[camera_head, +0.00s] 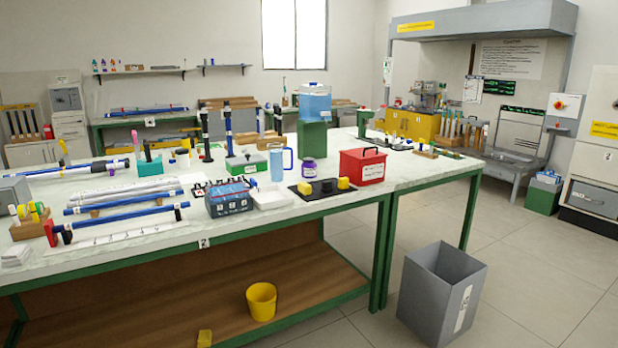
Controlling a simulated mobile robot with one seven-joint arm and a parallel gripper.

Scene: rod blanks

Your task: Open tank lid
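A clear tank with blue water (314,107) stands on a green block (312,139) at the far side of the workbench. A pale flat lid (313,89) appears to lie across its top. It looks shut, but it is too small to be sure. A handle or hinge on it cannot be made out. My gripper does not show in this view.
The green-framed workbench (330,189) carries blue rods (122,221), a blue toolbox (229,198), a pale blue jug (280,162), a purple jar (308,168) and a red box (362,166). A grey bin (441,290) stands on the floor at front right. Open floor lies right.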

